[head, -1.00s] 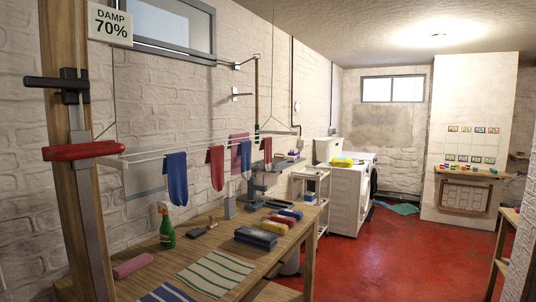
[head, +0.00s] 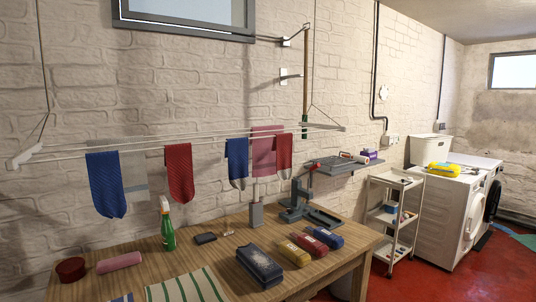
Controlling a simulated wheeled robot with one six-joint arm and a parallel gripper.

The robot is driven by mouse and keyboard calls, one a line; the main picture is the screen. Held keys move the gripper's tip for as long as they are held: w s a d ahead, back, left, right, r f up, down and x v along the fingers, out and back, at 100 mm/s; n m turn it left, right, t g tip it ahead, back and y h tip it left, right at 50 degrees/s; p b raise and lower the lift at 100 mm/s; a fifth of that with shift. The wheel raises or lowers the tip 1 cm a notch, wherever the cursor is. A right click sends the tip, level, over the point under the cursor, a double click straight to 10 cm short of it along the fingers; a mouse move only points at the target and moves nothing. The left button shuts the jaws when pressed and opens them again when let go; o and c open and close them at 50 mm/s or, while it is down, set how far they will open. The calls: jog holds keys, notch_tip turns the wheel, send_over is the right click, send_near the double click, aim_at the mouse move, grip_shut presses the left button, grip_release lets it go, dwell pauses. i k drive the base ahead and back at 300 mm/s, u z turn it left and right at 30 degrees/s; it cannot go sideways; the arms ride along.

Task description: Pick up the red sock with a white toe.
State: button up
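Several socks hang from a white drying rack (head: 100,150) on the brick wall above the wooden table. One red sock (head: 179,172) hangs left of the middle and looks red all the way down. A second red sock (head: 284,150) hangs farther right, and its lower end seems pale, though it is small in the view. A blue sock (head: 106,185) hangs at the far left. Another blue sock (head: 237,158), with a pale lower end, hangs beside a pink cloth (head: 264,147). My gripper is not in view.
The table (head: 205,255) below holds a green spray bottle (head: 168,232), a dark box (head: 259,267), rolled bundles (head: 294,253) and a striped cloth (head: 188,288). A white trolley (head: 394,218) and washing machine (head: 444,215) stand right. Red floor shows at far right.

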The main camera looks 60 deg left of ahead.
aim_at(283, 143)
jog(key=u, duration=0.65)
jog(key=i, duration=1)
jog(key=u, duration=0.95)
